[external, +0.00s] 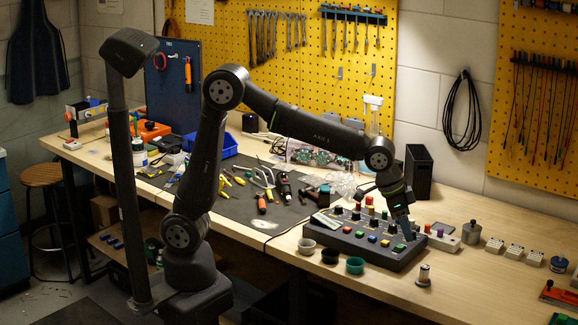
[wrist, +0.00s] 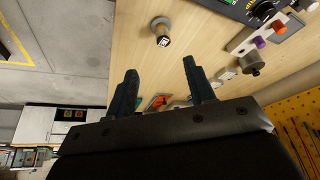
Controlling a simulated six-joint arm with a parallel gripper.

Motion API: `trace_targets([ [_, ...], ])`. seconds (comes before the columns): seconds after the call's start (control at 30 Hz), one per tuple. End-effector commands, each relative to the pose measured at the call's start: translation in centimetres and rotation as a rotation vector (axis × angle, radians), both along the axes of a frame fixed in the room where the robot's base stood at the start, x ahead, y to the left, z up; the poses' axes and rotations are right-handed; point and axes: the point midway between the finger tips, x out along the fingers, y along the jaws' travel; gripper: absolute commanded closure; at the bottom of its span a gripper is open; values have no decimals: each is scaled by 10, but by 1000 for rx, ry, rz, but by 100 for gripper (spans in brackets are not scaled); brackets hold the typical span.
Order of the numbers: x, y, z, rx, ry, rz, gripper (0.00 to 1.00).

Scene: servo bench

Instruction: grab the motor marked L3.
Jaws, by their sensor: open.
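A small silver and dark cylinder (external: 424,276), perhaps the motor, stands on the bench right of the control box, near the front edge. In the wrist view it (wrist: 161,30) lies beyond my fingertips, with a small light label on its end; I cannot read the mark surely. My gripper (external: 404,228) hangs over the right part of the control box, its jaws pointing down. In the wrist view my gripper (wrist: 161,78) is open, with nothing between its two fingers. A grey knobbed cylinder (external: 471,232) stands further back; I see no L3 mark on it.
The black control box (external: 375,249) with many knobs is just left of the cylinder. Three small cups (external: 355,265) stand along its front. Several white blocks (external: 514,252) sit to the right, and a red tool (external: 556,293) lies near the right edge. Bare wood surrounds the cylinder.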

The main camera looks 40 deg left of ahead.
Motion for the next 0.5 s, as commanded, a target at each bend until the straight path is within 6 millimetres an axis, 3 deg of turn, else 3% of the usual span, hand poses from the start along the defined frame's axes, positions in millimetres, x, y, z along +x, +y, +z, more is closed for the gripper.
trace_targets([
  [0.3,16,-22,-66,6,2,-1,51],
  [0.5,22,-31,-90,3,-1,-2,51],
])
